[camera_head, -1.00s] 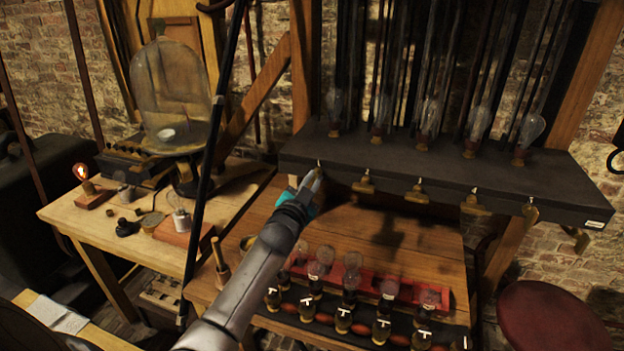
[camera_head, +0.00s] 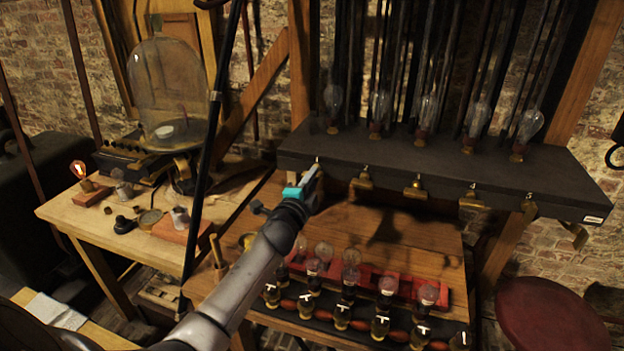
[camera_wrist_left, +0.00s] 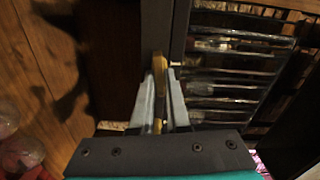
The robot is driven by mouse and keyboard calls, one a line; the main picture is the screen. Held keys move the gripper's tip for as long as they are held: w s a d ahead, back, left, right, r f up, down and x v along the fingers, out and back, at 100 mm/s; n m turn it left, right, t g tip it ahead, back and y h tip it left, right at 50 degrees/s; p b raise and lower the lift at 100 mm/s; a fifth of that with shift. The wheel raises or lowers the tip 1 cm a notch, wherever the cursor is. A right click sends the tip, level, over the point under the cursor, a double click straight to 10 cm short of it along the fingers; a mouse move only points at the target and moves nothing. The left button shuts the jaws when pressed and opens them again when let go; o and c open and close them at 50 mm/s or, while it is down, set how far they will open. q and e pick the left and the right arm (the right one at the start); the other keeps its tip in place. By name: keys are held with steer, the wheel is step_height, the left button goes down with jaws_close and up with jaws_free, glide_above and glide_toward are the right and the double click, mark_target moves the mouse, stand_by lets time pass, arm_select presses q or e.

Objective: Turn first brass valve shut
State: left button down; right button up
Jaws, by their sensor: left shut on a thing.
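A row of brass valves hangs under the front edge of a dark shelf (camera_head: 440,178). The first brass valve, at the far left, is mostly hidden behind my left gripper (camera_head: 314,176) in the head view. In the left wrist view the brass valve lever (camera_wrist_left: 159,85) stands between the two fingers of my left gripper (camera_wrist_left: 160,100), which is shut on it. The second valve (camera_head: 362,181) and third valve (camera_head: 415,190) are to the right and untouched. My right gripper is not in view.
Glass bulbs (camera_head: 428,106) and tubes stand on the shelf. Below it, a wooden bench (camera_head: 425,243) carries several bulbs in sockets. A glass bell jar (camera_head: 170,90) stands on the left table, and a dark pole (camera_head: 208,140) rises left of my arm.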

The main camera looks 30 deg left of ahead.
arm_select(q)
steer(key=shift+m, duration=1)
steer(key=c, duration=0.9)
jaws_free()
steer(key=v, duration=1.5)
steer(key=shift+s+d, duration=0.1)
